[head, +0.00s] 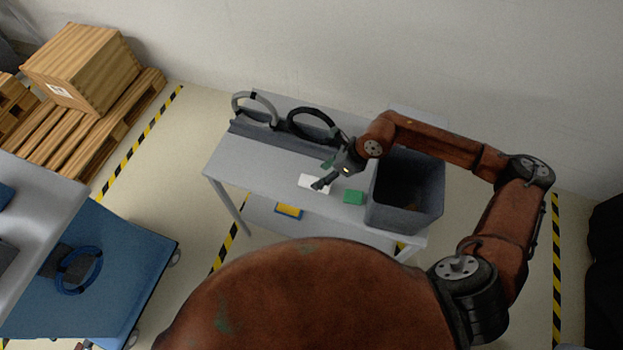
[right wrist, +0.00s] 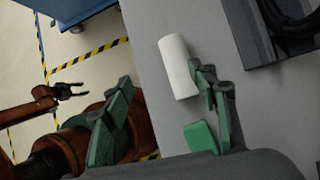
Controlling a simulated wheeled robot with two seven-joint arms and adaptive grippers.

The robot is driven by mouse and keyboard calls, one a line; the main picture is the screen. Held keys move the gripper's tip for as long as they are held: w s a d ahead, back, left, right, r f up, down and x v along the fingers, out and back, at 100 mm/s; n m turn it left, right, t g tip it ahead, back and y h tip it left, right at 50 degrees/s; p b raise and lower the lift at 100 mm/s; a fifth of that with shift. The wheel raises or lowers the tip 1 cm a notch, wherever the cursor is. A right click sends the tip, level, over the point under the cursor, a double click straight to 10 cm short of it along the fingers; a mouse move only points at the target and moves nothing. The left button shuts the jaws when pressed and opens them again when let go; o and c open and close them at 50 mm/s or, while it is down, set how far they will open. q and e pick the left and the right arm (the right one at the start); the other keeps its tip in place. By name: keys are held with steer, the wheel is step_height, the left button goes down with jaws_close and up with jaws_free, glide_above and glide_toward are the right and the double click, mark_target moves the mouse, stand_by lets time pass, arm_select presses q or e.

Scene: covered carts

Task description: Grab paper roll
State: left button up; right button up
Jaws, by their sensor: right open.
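The white paper roll (head: 313,183) lies on the grey table (head: 260,166) in the head view, partly covered by my right gripper. It also shows in the right wrist view (right wrist: 178,67), lying on the tabletop close to one finger. My right gripper (head: 325,174) is open and empty, its fingers at the roll. In the right wrist view its green fingers (right wrist: 164,80) are spread wide, with the roll between their lines and nearer the right finger; contact cannot be told. My left gripper (right wrist: 82,90) shows small at the left of the right wrist view, its two prongs apart.
A green block (head: 353,197) lies right of the roll, beside a deep grey bin (head: 397,213). Two ring-shaped things, one grey (head: 255,108) and one black (head: 312,123), stand along the back edge. A yellow-and-blue item (head: 288,211) lies on the lower shelf.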

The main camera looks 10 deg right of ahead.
mark_target(330, 186)
steer(key=shift+n+h, duration=0.7)
steer(key=shift+h, duration=0.2)
steer(key=d+f, duration=0.1)
steer(key=f, duration=0.2)
steer(key=d+f, duration=0.1)
steer(key=shift+d+f, duration=0.2)
steer(key=shift+d, duration=0.1)
steer(key=shift+w+a+f, duration=0.2)
steer(key=shift+a+f, duration=0.1)
steer(key=shift+f, duration=0.35)
steer(key=x, duration=0.4)
steer(key=shift+w+a+f, duration=0.15)
steer(key=shift+w+a, duration=0.1)
steer(key=shift+w, duration=0.05)
arm_select(q)
steer(key=shift+a+f, duration=0.15)
steer(key=shift+f, duration=0.2)
arm_select(e)
steer(key=shift+a+f, duration=0.1)
steer(key=shift+f, duration=0.2)
arm_select(q)
steer(key=shift+s, duration=0.15)
arm_select(e)
steer(key=c, duration=1.3)
steer(key=shift+r, duration=0.15)
steer(key=shift+c, duration=0.2)
